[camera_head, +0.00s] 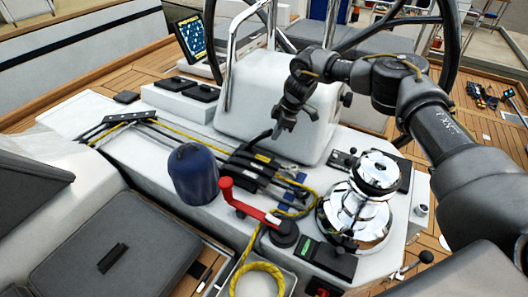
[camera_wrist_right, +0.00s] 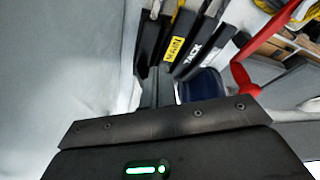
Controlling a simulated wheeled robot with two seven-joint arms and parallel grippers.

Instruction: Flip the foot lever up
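A bank of black rope-clutch levers (camera_head: 256,163) sits on the white cockpit top, left of the chrome winch. In the right wrist view, several levers stand side by side: one with a yellow label (camera_wrist_right: 174,48), one marked TACK (camera_wrist_right: 198,50), and a dark one (camera_wrist_right: 150,42) at the left with no readable label. I cannot tell which is the foot lever. My right gripper (camera_head: 280,132) hangs above and behind the bank, fingers pointing down. It looks shut and empty, apart from the levers in the head view. My left gripper is out of view.
The chrome winch (camera_head: 355,210) is to the right. A white console (camera_head: 265,85) rises close behind my gripper. Yellow rope (camera_head: 258,278) lies coiled at the front.

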